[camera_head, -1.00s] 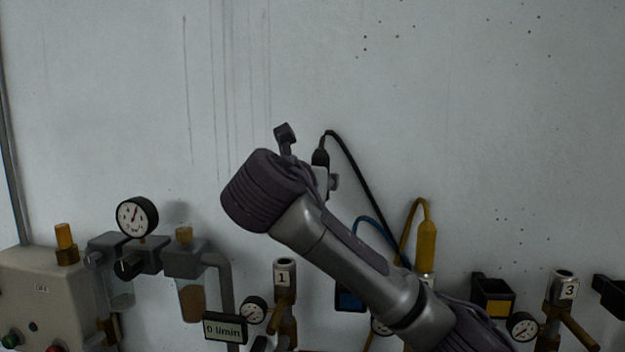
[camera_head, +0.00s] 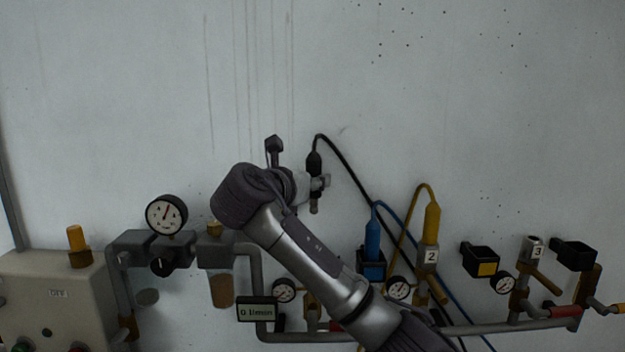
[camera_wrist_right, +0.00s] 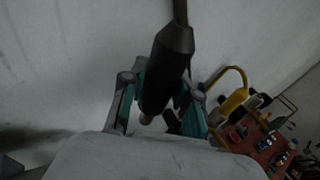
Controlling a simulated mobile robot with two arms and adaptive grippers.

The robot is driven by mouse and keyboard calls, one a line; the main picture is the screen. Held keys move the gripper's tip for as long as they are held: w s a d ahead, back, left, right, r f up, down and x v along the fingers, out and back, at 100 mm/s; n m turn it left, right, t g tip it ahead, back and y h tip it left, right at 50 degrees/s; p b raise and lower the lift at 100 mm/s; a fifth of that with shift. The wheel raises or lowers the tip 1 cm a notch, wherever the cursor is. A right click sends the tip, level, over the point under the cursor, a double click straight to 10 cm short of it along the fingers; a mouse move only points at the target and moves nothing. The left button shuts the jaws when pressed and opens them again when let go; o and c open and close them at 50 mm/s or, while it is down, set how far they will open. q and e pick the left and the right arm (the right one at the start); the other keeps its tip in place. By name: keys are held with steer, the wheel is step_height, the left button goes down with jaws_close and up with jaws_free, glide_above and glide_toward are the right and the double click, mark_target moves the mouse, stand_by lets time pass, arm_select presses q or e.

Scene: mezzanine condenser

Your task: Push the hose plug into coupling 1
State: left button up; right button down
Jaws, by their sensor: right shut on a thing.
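My right gripper (camera_head: 318,182) is shut on the black hose plug (camera_head: 314,164), held roughly upright against the grey wall. Its cable arches from the top down to the right, and its short metal tip points down below the jaws. In the right wrist view the plug (camera_wrist_right: 166,72) sits between the teal-lined fingers (camera_wrist_right: 160,105). Coupling 1 is mostly hidden behind my right forearm; its number does not show. A brownish fitting (camera_head: 311,303) shows below the arm there. The plug is above that area, clear of any coupling. My left gripper is not in view.
A yellow plug (camera_head: 432,222) stands in coupling 2 (camera_head: 430,257), and a blue plug (camera_head: 372,240) sits in a dark holder. Coupling 3 (camera_head: 531,250) is empty at right. A gauge (camera_head: 166,215) and a flow display (camera_head: 257,309) are left. The upper wall is clear.

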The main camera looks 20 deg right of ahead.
mark_target(311, 207)
steer(key=shift+a+f, duration=0.35)
steer(key=shift+f+b, duration=0.35)
steer(key=shift+d+f, duration=0.1)
steer(key=shift+f, duration=0.3)
steer(key=shift+d+f+b, duration=0.15)
steer(key=shift+f+b, duration=0.35)
steer(key=shift+f, duration=0.3)
steer(key=shift+f+b, duration=0.35)
steer(key=shift+f, duration=0.55)
arm_select(q)
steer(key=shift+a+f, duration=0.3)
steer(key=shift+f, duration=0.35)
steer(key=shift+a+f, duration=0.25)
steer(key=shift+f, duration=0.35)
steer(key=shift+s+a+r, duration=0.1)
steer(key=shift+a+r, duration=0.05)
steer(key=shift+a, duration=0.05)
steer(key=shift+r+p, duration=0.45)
steer(key=shift+p, duration=0.15)
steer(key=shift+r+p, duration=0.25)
steer(key=shift+p, duration=0.05)
